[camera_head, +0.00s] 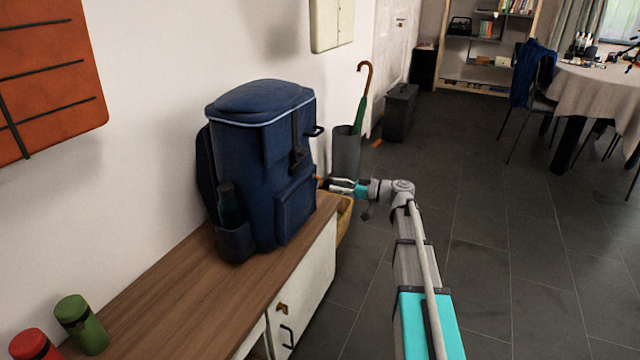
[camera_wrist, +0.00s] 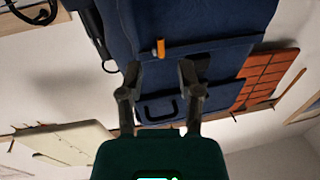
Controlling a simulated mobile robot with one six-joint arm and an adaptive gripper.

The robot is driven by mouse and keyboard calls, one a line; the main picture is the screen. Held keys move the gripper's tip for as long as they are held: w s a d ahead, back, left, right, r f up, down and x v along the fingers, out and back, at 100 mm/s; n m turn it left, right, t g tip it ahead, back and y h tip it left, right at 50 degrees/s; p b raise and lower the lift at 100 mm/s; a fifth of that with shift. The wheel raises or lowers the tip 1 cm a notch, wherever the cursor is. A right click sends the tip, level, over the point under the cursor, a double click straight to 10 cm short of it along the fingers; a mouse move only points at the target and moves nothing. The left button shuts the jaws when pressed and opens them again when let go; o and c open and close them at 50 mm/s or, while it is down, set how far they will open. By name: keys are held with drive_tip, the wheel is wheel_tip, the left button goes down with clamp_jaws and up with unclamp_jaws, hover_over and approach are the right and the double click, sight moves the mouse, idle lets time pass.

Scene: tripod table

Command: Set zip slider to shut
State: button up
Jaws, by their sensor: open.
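A dark blue backpack (camera_head: 263,160) stands upright on a wooden-topped cabinet against the wall. It fills the upper middle of the wrist view (camera_wrist: 205,25), which appears upside down. A small orange tab (camera_wrist: 160,48), likely the zip slider's pull, shows on the backpack there. An orange spot also shows beside the bag in the head view, at the gripper's tip, too small to tell clearly. My gripper (camera_wrist: 158,72) is open and empty, its two fingers on either side of the tab's line. The tab appears just beyond the fingertips; contact cannot be told. In the head view my gripper (camera_head: 338,187) is right of the backpack.
The cabinet top (camera_head: 190,290) carries a green container (camera_head: 82,325) and a red container (camera_head: 34,344) at the front left. A bottle (camera_head: 230,205) sits in the bag's side pocket. An umbrella stand (camera_head: 345,152) is behind. Open floor lies to the right.

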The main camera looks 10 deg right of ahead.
drive_tip(key=shift+x, duration=2.65)
clamp_jaws()
